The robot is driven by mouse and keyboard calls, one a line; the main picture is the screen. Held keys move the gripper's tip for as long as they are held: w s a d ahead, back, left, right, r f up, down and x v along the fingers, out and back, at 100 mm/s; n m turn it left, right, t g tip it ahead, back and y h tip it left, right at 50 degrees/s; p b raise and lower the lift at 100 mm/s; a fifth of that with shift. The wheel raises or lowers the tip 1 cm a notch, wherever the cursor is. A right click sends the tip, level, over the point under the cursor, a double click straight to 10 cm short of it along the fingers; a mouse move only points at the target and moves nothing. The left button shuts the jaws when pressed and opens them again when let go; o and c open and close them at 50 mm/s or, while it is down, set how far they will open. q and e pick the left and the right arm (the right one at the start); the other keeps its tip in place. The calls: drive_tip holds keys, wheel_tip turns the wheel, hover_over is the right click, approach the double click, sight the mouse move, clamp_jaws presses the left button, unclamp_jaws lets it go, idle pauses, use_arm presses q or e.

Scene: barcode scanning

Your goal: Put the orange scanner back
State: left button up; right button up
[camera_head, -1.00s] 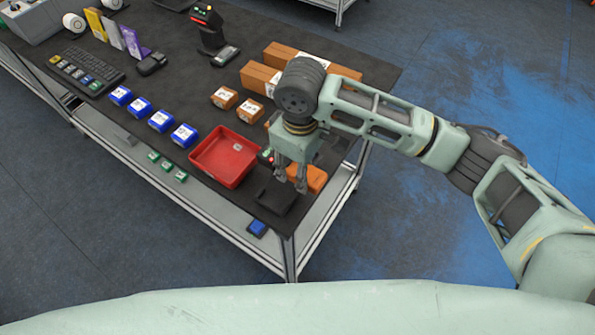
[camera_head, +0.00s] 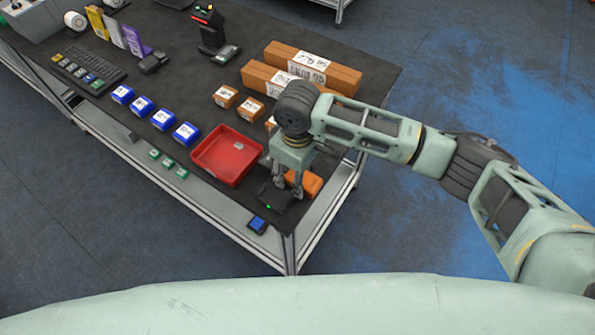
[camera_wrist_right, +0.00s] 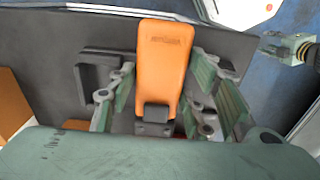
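The orange scanner (camera_head: 306,184) is near the table's front right corner, partly behind my right gripper (camera_head: 287,188). In the right wrist view the scanner (camera_wrist_right: 163,65) lies between the spread fingers of that gripper (camera_wrist_right: 165,90), with a gap at the left finger. Its lower end meets a black part (camera_wrist_right: 153,121); I cannot tell how it is seated. A flat black cradle (camera_head: 275,197) with a lit green light lies under the fingertips. A gripper-like part, apparently of my left arm (camera_wrist_right: 288,48), shows at the right wrist view's edge; its fingers are unclear.
A red tray (camera_head: 226,155) stands left of the gripper. Blue boxes (camera_head: 162,119), small orange boxes (camera_head: 225,96) and long orange boxes (camera_head: 313,67) lie farther back. A blue item (camera_head: 257,225) lies at the front edge.

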drive_tip(key=shift+r, duration=0.55)
wheel_tip(320, 180, up, 11)
drive_tip(key=b, duration=0.2)
drive_tip(key=shift+r+b, duration=0.15)
drive_tip(key=shift+b, duration=0.2)
